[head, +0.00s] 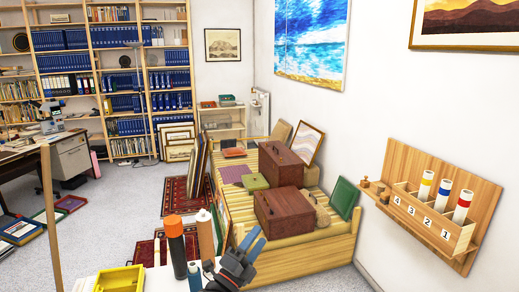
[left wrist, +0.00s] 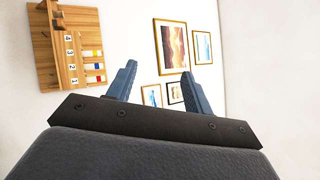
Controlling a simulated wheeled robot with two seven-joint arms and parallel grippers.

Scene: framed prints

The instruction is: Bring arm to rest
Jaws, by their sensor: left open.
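My left gripper (head: 250,247) shows at the bottom middle of the head view, above a pale surface that holds bottles. Its two blue-grey fingers are apart with nothing between them. In the left wrist view the open fingers (left wrist: 158,85) point toward the white wall with framed prints (left wrist: 171,46). A wooden wall rack (head: 433,208) with numbered slots hangs at the right of the head view. It holds white tubes with yellow, blue and red bands (head: 444,192). My right gripper is in neither view.
An orange-capped dark bottle (head: 176,242), a small blue bottle (head: 194,275) and a yellow tray (head: 119,279) stand close left of the gripper. Beyond is a wooden bench (head: 310,250) with brown boxes (head: 285,211). Open grey floor (head: 120,200) lies to the left.

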